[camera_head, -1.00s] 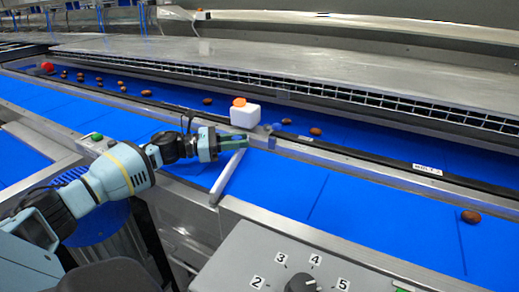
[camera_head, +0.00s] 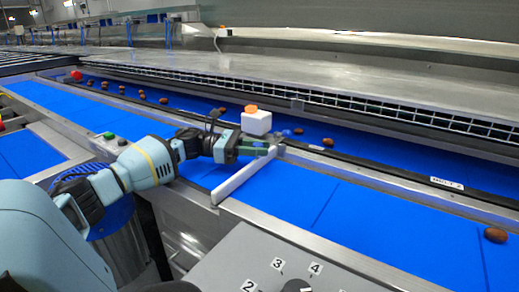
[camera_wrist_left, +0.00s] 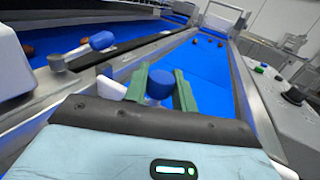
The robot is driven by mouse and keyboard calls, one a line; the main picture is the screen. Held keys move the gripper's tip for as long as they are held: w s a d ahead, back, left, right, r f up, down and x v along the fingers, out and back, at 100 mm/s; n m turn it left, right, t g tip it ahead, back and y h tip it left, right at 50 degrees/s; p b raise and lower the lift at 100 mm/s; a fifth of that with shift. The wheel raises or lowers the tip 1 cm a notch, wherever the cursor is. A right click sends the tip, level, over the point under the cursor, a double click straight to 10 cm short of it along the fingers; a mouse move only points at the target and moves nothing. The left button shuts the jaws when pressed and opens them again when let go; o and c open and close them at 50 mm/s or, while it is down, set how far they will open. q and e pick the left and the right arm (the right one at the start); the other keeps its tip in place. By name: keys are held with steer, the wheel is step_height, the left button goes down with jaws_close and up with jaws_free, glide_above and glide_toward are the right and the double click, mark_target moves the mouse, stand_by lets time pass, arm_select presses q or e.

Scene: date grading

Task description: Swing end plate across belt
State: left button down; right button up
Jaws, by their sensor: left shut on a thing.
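The end plate (camera_head: 243,178) is a pale, narrow bar lying across the blue near belt (camera_head: 310,200). Its near end is at the near rail, and its far end appears at or close to the far rail. My left gripper (camera_head: 262,149) is at the plate's far end, its green fingers closed on a blue knob. In the left wrist view, this knob (camera_wrist_left: 160,84) sits between the fingertips (camera_wrist_left: 162,90). The plate itself is mostly hidden there. My right gripper is in neither view.
A white box with an orange top (camera_head: 257,122) stands on the far rail, close behind my left gripper. A second blue knob (camera_wrist_left: 102,40) is beside the rail. A control panel with a numbered dial (camera_head: 297,286) is in front. A date (camera_head: 495,235) lies on the near belt.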

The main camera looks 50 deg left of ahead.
arm_select(q)
steer(key=shift+d+f, duration=0.1)
steer(key=shift+f, duration=0.05)
steer(key=c, duration=1.2)
jaws_free()
steer(key=shift+s, duration=0.1)
steer(key=shift+p+v, duration=0.8)
steer(key=shift+v, duration=3)
